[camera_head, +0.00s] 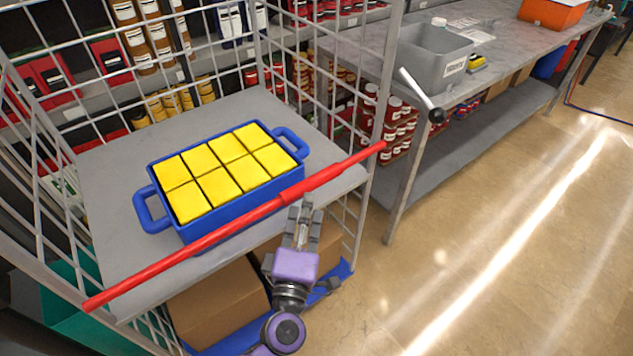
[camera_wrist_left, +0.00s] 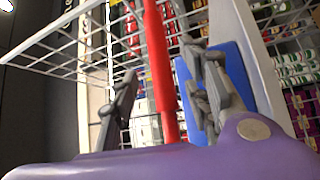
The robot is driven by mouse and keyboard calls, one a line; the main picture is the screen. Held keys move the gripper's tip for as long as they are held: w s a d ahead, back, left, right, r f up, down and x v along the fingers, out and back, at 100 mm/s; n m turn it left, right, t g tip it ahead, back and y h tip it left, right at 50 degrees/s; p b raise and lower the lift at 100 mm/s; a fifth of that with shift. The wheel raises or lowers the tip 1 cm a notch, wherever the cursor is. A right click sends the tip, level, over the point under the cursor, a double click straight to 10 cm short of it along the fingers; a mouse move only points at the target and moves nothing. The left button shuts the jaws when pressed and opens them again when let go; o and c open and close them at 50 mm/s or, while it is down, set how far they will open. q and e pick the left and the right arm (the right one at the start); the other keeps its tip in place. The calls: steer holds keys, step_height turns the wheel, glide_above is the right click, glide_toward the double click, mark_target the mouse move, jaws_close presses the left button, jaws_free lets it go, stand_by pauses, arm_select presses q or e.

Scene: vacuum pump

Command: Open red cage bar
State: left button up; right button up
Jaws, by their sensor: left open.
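The red cage bar (camera_head: 230,227) runs diagonally across the open front of the wire cage, with a thicker collar right of its middle. My left gripper (camera_head: 305,208) is at the bar near this collar, reaching up from below. In the left wrist view, the red bar (camera_wrist_left: 160,75) passes between the spread fingers of the left gripper (camera_wrist_left: 160,62), with a gap on both sides. The gripper is open. I cannot tell whether a finger touches the bar. My right gripper is not in view.
Behind the bar, a blue tray (camera_head: 234,212) with several yellow blocks stands on the grey cage shelf (camera_head: 103,190). A cardboard box (camera_head: 218,303) is below the shelf. A grey workbench (camera_head: 372,52) with a grey bin (camera_head: 432,52) stands at right. The floor (camera_head: 480,240) right of the cage is clear.

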mark_target(311, 183)
arm_select(q)
steer(key=p+x, duration=0.1)
steer(key=x, duration=0.6)
steer(key=shift+w, duration=0.4)
steer(key=shift+c, duration=0.5)
jaws_close()
